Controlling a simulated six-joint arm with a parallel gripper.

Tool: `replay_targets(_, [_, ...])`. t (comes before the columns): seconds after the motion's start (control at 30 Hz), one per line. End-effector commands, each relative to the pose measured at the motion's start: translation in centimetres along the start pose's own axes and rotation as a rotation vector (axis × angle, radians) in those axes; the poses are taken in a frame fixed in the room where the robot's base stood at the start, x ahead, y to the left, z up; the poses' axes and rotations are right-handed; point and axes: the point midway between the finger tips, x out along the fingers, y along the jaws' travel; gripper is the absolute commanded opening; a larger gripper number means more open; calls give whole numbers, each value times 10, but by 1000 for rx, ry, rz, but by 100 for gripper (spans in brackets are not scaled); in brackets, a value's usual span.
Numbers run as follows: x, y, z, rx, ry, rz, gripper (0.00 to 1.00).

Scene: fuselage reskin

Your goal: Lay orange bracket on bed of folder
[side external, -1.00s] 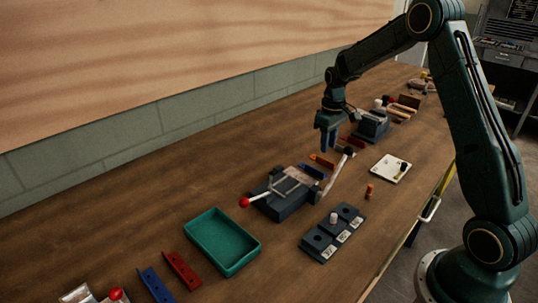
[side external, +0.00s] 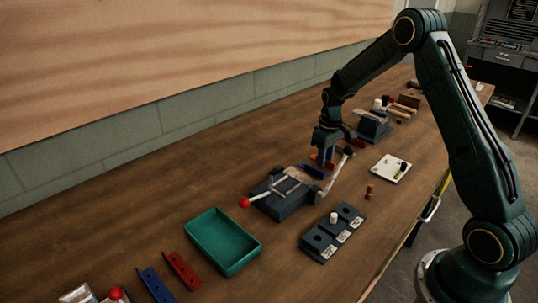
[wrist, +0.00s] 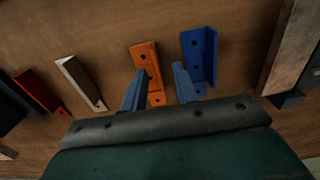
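The orange bracket (wrist: 145,58) lies on the table in the wrist view, a holed angle strip. In the side view it is mostly hidden behind my gripper, with a bit of orange (side external: 313,156) showing. My gripper (wrist: 160,70) is open, low over the bracket, with one blue finger on either side of its near end; I cannot tell whether they touch it. The side view also shows my gripper (side external: 323,160) just behind the folder. The folder (side external: 280,207) is a dark block with a pale clamp frame and a red ball handle. No part lies visibly on its bed.
A blue bracket (wrist: 199,55) lies close right of my right finger. A pale bracket (wrist: 78,80) and a red one (wrist: 38,91) lie to the left. The side view shows a green tray (side external: 222,240), a dark holed block (side external: 318,243) and a white plate (side external: 388,169).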

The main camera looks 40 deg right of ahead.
Motion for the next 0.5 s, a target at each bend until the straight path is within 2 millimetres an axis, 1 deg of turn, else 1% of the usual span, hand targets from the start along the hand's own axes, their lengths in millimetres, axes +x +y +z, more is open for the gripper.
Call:
replay_targets(0.4, [0, 0, 0, 0, 0, 0, 29])
replay_targets(0.47, [0, 0, 0, 0, 0, 0, 17])
replay_targets(0.5, [0, 0, 0, 0, 0, 0, 9])
